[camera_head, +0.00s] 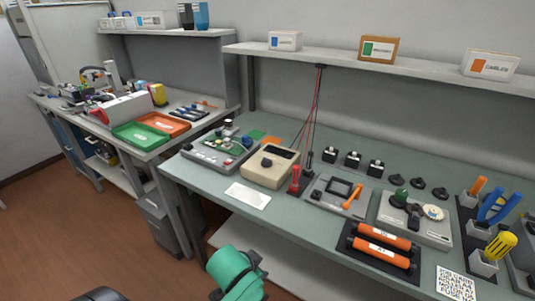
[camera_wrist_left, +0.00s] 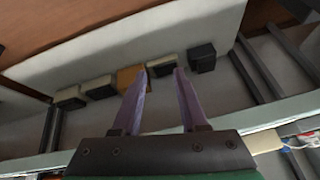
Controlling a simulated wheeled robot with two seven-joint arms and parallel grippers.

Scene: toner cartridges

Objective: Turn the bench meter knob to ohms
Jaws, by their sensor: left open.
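The bench meter (camera_head: 269,176) is a beige box with a dark display on its sloped top. It sits on the grey-green bench left of the red probes. Its round dark knob (camera_head: 266,161) is on the top face; its markings are too small to read. My left gripper (camera_wrist_left: 162,74) is open and empty in the left wrist view, with two pale purple fingers apart and boxes in the background between them. The meter does not show clearly there. In the head view my green arm part is low in front of the bench. My right gripper is not in view.
A circuit board fixture (camera_head: 218,150) stands left of the meter, and a white card (camera_head: 248,195) lies in front of it. Red probes (camera_head: 295,180) with hanging leads are close on its right. A grey fixture (camera_head: 336,193) stands farther right. A shelf (camera_head: 360,65) runs above the bench.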

